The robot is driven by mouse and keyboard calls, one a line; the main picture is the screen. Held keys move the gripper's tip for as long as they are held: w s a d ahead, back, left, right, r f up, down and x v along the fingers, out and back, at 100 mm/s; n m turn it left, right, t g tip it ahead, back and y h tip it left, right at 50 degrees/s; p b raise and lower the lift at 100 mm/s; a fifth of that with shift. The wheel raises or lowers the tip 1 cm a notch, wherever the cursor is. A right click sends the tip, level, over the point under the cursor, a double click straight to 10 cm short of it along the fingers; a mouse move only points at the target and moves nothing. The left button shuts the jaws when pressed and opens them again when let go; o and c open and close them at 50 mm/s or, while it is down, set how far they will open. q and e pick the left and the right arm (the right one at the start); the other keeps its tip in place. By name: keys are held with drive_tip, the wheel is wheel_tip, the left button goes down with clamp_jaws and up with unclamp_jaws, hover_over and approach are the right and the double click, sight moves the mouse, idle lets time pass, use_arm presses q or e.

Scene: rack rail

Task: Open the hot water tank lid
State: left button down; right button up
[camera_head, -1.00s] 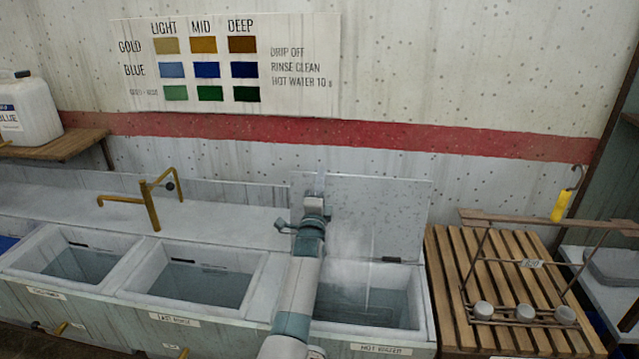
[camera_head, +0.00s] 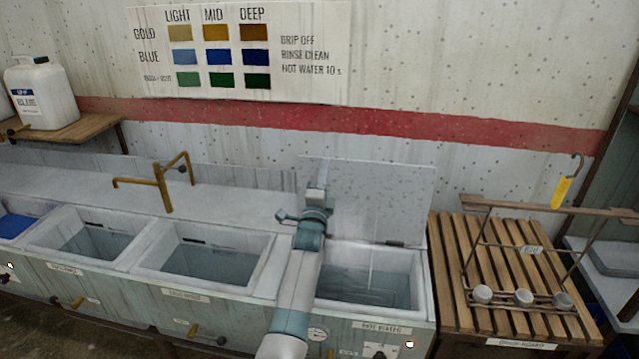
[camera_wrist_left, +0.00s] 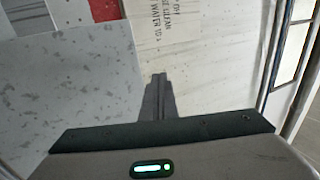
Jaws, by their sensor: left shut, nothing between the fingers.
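The hot water tank (camera_head: 372,292) is the rightmost basin, with a label reading HOT WATER on its front and water inside. Its grey speckled lid (camera_head: 385,205) stands upright at the back against the wall, so the tank is uncovered. The lid also fills the left of the left wrist view (camera_wrist_left: 75,85). My left gripper (camera_head: 318,175) is in front of the left part of the lid, above the tank's back left. In the left wrist view its fingers (camera_wrist_left: 158,85) are together with nothing between them. Whether they touch the lid I cannot tell. My right gripper does not show.
Two more basins (camera_head: 205,262) of water lie to the left, with a brass tap (camera_head: 160,185) behind them. A slatted wooden board (camera_head: 515,270) with a wire rack stands at right. A white jug (camera_head: 40,92) sits on a shelf at left.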

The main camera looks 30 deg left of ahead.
use_arm(q)
drive_tip(key=s+d+r+b, duration=0.1)
drive_tip(key=s+d+b, duration=0.1)
drive_tip(key=s, duration=0.6)
drive_tip(key=shift+d+r, duration=0.15)
drive_tip(key=shift+r, duration=0.1)
drive_tip(key=shift+f, duration=0.1)
